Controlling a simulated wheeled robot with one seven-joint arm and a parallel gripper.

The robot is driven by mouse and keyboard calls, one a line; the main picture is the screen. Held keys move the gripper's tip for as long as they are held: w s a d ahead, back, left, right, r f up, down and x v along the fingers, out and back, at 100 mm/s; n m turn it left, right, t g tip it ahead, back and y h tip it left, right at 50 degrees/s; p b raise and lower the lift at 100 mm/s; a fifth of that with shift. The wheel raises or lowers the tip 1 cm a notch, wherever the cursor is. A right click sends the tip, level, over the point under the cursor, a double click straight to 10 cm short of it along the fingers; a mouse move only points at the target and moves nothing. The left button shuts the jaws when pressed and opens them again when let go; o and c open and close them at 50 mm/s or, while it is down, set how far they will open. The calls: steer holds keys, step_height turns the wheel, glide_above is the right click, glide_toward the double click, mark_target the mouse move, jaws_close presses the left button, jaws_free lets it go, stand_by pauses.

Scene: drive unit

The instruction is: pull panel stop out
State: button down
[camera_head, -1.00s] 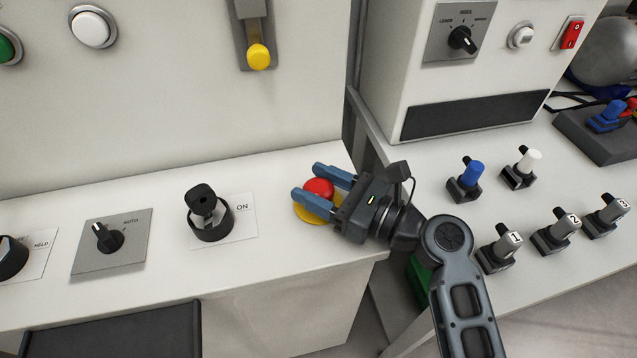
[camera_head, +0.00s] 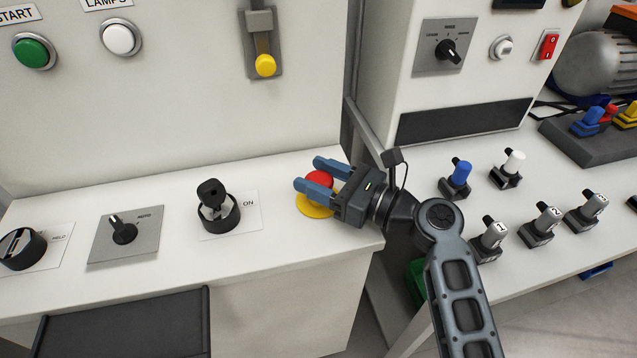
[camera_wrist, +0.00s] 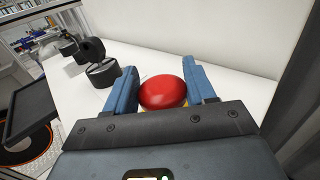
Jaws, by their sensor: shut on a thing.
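The panel stop is a red mushroom button (camera_head: 319,180) on a yellow round base (camera_head: 317,207), on the white console top near its right end. My gripper (camera_head: 322,177) is at it from the right, its two blue fingers on either side of the red head. In the wrist view the red head (camera_wrist: 163,92) sits between the fingers, which are closed on it. A little of the yellow base shows beside the head there; the stem below is hidden.
Left of the stop stand a key switch (camera_head: 217,207) and a black selector knob (camera_head: 124,231) marked AUTO. A yellow-knobbed lever (camera_head: 265,65) is on the upright panel behind. Blue, white and numbered grey plugs stand on the right bench (camera_head: 510,222).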

steer(key=shift+r, duration=0.25)
steer(key=shift+c, duration=2.3)
jaws_free()
steer(key=shift+f, duration=0.1)
steer(key=shift+b+v, duration=0.55)
steer(key=shift+v, duration=3.4)
